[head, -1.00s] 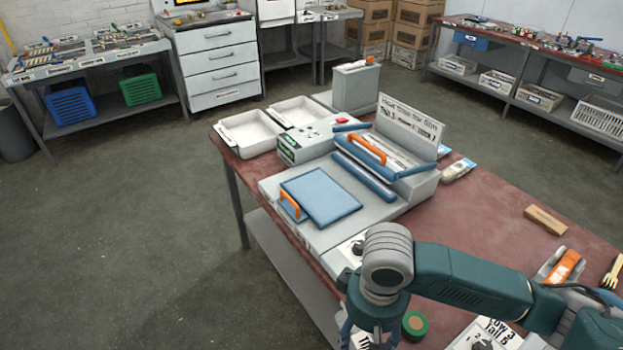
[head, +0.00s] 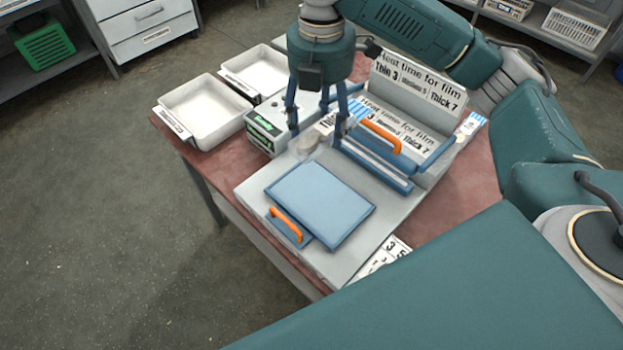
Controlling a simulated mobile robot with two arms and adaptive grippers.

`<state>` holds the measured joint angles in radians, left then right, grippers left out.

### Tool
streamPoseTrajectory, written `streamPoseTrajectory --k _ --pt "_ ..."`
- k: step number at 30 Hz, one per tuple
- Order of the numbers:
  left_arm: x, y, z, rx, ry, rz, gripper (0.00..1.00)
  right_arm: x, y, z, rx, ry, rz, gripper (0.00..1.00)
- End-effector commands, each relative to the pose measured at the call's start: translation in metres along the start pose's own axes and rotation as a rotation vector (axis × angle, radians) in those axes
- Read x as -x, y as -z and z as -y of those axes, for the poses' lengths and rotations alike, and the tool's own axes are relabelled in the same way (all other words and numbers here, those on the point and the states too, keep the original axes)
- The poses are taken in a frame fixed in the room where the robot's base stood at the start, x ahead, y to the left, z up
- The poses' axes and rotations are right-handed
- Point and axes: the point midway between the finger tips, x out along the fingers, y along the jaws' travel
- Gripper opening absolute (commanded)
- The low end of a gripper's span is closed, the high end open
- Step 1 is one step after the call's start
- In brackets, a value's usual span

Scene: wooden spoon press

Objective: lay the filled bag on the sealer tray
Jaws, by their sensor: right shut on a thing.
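My right gripper (head: 317,132) points down over the back left of the heat sealer (head: 250,190). It is shut on a small clear bag with a pale filling (head: 308,147), which hangs between its fingers; its upper part is partly hidden. The flat blue tray pad (head: 320,203) with an orange handle (head: 286,225) lies on the sealer's front, clear of things. The bag is just behind the pad's far left corner; I cannot tell its height above it. The blue sealing bar (head: 372,165) with an orange handle is right of the gripper. My left gripper is not in view.
A sign with heat times (head: 418,82) stands behind the sealing bar. A control box (head: 266,132) sits left of the gripper. Two white bins (head: 205,112) stand at the table's back left. A printed card (head: 384,256) lies by the sealer's near right edge.

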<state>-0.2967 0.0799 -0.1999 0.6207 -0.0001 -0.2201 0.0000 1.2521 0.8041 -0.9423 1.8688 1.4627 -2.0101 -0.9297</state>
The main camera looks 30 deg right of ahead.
Motion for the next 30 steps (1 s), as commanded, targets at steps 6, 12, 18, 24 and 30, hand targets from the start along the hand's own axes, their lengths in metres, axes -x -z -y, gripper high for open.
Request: streamPoseTrajectory --k 6,12,18,24,30 --pt "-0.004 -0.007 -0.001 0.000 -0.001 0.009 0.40 -0.048 0.001 0.002 0.008 0.009 -0.003 0.40" --pt "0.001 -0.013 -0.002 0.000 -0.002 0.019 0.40 -0.101 0.000 0.002 0.005 0.008 -0.002 0.40" --pt "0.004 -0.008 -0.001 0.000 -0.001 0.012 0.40 -0.141 0.000 0.001 0.006 0.004 0.000 0.40" --pt "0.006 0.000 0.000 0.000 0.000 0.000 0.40 -0.159 0.000 0.000 0.006 0.002 0.000 0.39" --pt "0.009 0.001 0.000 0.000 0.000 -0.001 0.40 -0.189 0.001 0.001 0.007 0.003 -0.001 0.40"
